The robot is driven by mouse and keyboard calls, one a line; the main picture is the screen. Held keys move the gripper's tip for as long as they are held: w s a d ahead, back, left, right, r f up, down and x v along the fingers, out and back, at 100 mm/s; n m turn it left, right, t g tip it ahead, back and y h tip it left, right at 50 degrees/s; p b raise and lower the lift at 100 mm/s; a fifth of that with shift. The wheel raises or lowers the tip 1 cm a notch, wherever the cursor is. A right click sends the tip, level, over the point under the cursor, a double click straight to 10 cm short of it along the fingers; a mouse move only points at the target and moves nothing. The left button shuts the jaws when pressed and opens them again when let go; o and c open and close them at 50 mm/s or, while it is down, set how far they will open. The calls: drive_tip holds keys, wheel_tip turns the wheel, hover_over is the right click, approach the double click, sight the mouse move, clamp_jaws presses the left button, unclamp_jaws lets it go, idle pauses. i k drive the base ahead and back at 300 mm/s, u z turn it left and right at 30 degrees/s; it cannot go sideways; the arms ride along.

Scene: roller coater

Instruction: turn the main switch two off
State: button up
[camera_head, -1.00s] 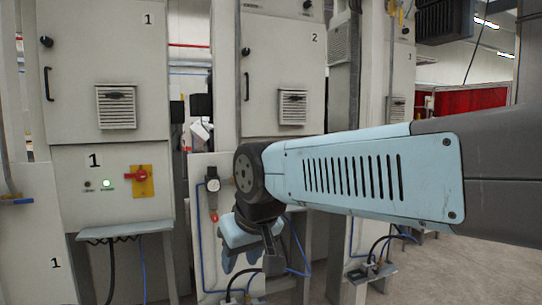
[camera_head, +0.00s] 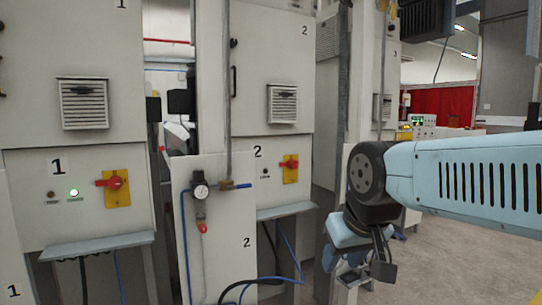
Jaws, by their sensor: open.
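Main switch two (camera_head: 291,168) is a red rotary handle on a yellow plate, on the lower panel of the cabinet marked 2. Its handle looks roughly horizontal, and a small dark indicator sits left of it. My gripper (camera_head: 340,266) hangs pointing down under my wrist, lower right of the switch and apart from it. It is open, with nothing seen between its fingers; the fingertips are small and partly hard to make out.
Cabinet 1 (camera_head: 66,208) stands at left with its own red-and-yellow switch (camera_head: 116,187) and a lit green lamp (camera_head: 73,193). A grey shelf (camera_head: 286,210) juts out below switch two. Open floor lies at right.

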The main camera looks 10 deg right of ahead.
sight(292, 164)
drive_tip(key=z, duration=0.1)
drive_tip(key=i, duration=1)
drive_tip(key=u, duration=0.05)
